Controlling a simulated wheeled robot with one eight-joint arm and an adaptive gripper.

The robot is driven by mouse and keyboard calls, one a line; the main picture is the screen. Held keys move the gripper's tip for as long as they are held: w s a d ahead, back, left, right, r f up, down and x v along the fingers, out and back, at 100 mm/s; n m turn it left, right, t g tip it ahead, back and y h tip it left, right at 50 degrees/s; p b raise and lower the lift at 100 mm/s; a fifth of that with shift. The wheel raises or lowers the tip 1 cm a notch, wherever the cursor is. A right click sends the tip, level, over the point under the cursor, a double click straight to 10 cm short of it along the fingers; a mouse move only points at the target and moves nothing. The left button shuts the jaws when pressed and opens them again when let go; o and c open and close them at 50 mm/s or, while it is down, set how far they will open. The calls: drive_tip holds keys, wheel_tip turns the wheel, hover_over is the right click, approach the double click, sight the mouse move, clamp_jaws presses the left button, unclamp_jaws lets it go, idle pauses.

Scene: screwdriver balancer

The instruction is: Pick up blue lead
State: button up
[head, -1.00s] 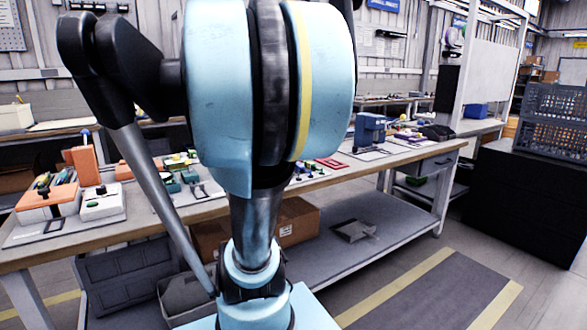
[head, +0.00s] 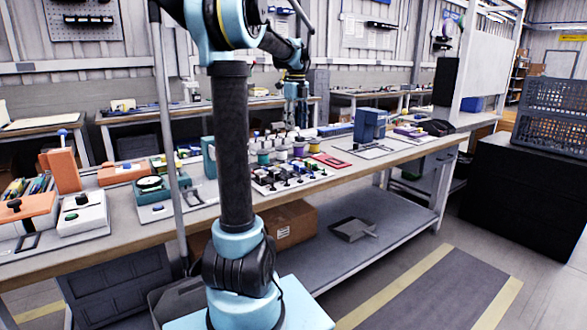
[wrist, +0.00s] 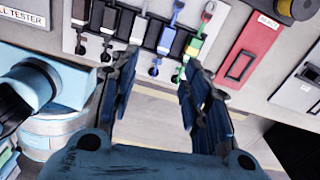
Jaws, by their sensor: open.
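In the wrist view, a blue lead (wrist: 162,48) lies on a pale rack (wrist: 66,42) among black leads and a green one, with its lower end showing between my fingertips in the picture. My gripper (wrist: 160,78) is open with nothing between its fingers. In the head view, my gripper (head: 297,118) points down above the bench, over the area of the rack (head: 287,180). The single blue lead is too small to pick out there. How far the fingers are above it is hard to tell.
A green lead (wrist: 193,45) lies close to the right of the blue one. A red holder (wrist: 245,50) is further right, and a blue device (head: 369,128) stands on the bench. Spools (head: 298,150) stand behind the rack.

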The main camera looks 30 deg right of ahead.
drive_tip(key=d+m, duration=0.1)
drive_tip(key=d, duration=0.1)
hover_over(299, 165)
drive_tip(key=f, duration=1)
drive_tip(key=shift+w+d+f, duration=0.35)
drive_tip(key=shift+w+d, duration=0.05)
drive_tip(key=shift+s+a+f, duration=0.1)
drive_tip(key=shift+a+f, duration=0.05)
drive_tip(key=shift+f, duration=1.5)
drive_tip(key=shift+s+a+f, duration=0.1)
drive_tip(key=shift+f, duration=1.55)
clamp_jaws()
